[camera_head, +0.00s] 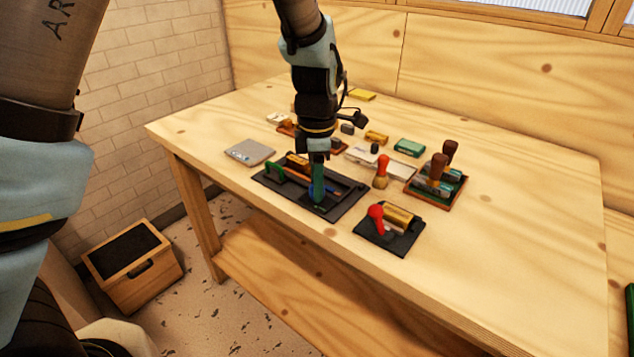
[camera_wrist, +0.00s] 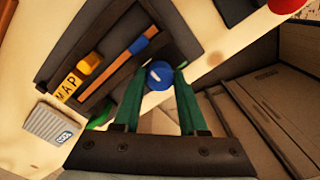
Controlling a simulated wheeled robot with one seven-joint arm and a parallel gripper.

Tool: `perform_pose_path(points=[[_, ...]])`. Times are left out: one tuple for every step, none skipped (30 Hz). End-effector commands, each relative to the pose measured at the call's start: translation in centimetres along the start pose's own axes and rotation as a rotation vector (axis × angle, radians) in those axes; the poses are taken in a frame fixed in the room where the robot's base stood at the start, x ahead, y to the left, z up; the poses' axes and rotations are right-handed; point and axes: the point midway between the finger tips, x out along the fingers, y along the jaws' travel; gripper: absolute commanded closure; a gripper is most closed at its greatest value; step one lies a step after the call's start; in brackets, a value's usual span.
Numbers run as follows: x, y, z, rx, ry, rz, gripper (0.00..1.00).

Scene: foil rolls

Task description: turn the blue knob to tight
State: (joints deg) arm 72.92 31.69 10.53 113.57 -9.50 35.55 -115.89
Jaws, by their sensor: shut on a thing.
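The blue knob (camera_wrist: 159,75) shows in the wrist view as a round blue disc with a short white mark on its face. My gripper (camera_wrist: 161,82) has its two green fingers on either side of the knob and is shut on it. The knob sits at the edge of a dark tray (camera_wrist: 107,17) that also holds a long wooden bar with a blue band. In the head view my gripper (camera_head: 317,186) points down at the front part of the dark tray (camera_head: 345,206), and the fingers largely hide the knob there. I cannot read any tight marking.
A black board with a red-knobbed lever (camera_head: 377,213) stands just right of the tray. A grey scale-like box (camera_head: 249,152) lies to its left. A stamp rack (camera_head: 437,184) and a red-and-orange handled tool (camera_head: 381,172) stand behind right. The table's front right is bare.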

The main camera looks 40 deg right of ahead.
Motion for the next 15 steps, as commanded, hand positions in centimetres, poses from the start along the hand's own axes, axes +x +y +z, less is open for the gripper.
perform_pose_path(points=[[-0.02, -0.01, 0.01, 0.002, 0.000, 0.000, 1.00], [-0.02, -0.01, 0.01, 0.003, 0.000, 0.000, 1.00], [-0.02, -0.01, 0.01, 0.007, 0.000, 0.000, 1.00], [-0.03, -0.01, 0.01, 0.011, 0.000, 0.000, 1.00], [-0.03, -0.01, 0.01, 0.017, 0.000, 0.000, 1.00], [-0.04, -0.01, 0.01, 0.027, 0.000, 0.000, 1.00], [-0.04, -0.01, 0.01, 0.035, 0.000, -0.001, 1.00], [-0.04, -0.01, 0.02, 0.046, 0.000, -0.001, 1.00], [-0.05, -0.02, 0.03, 0.064, 0.000, -0.001, 1.00], [-0.05, -0.02, 0.03, 0.078, 0.000, -0.001, 1.00], [-0.05, -0.02, 0.04, 0.095, 0.000, -0.001, 1.00], [-0.06, -0.02, 0.05, 0.119, 0.000, -0.001, 1.00], [-0.06, -0.03, 0.06, 0.140, 0.000, -0.001, 1.00], [-0.06, -0.03, 0.06, 0.162, 0.000, -0.001, 1.00], [-0.06, -0.02, 0.05, 0.193, 0.000, -0.001, 1.00]])
